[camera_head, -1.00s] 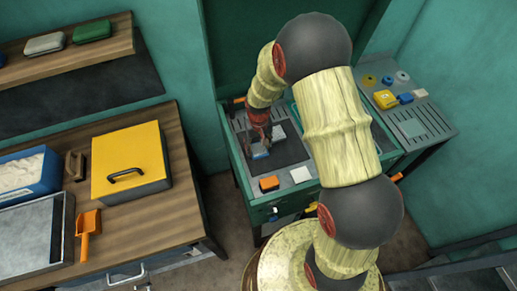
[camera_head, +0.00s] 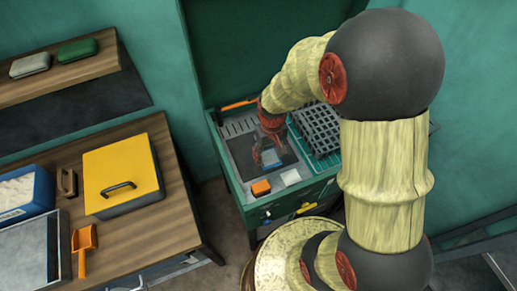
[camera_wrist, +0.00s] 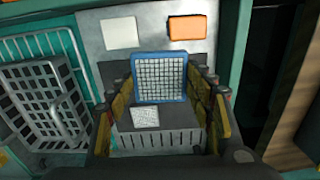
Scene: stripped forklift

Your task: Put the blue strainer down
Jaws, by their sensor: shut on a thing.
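The blue strainer (camera_wrist: 160,77) shows in the wrist view as a blue square frame around a pale mesh. My gripper (camera_wrist: 162,88) is shut on it, with a finger at each side. In the head view my gripper (camera_head: 268,150) is over the dark middle of the green workbench (camera_head: 229,172). The strainer is small and partly hidden by the fingers there. I cannot tell whether it touches the surface.
An orange block (camera_wrist: 187,27) and a white tile (camera_wrist: 120,33) lie beyond the strainer. A small pale square (camera_wrist: 144,116) lies nearer. A wire rack (camera_wrist: 45,100) stands at left. In the head view, a wooden table with a yellow box (camera_head: 122,175) is at left.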

